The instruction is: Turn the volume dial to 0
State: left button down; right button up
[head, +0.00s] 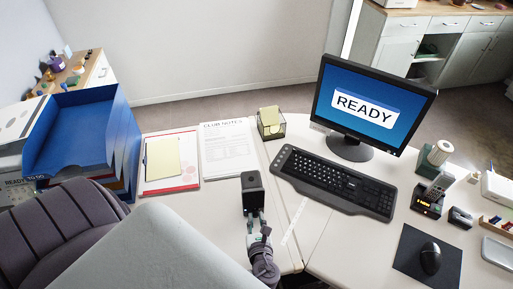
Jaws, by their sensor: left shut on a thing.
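A small black box (252,183), which looks like a speaker, stands upright on the pale desk just left of the desk seam. My left gripper (254,217) reaches up from the bottom of the head view to the near side of this box. Its fingers are shut at the lower part of that near face, where the volume dial would sit. The fingers cover the dial, so its pointer and any numbers are hidden. My right gripper is out of view.
A keyboard (333,181) and a monitor (371,105) reading READY stand to the right. Paper sheets (228,147), a clipboard (169,160) and a note holder (271,123) lie behind. A blue tray (75,135) and a chair (62,225) are left; a mouse (430,258) is right.

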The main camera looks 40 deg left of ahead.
pick_arm(q)
jog(key=c, duration=1)
grip_release()
jog(key=shift+c, duration=0.2)
jog(key=v, duration=1.2)
jog(key=shift+f, duration=0.1)
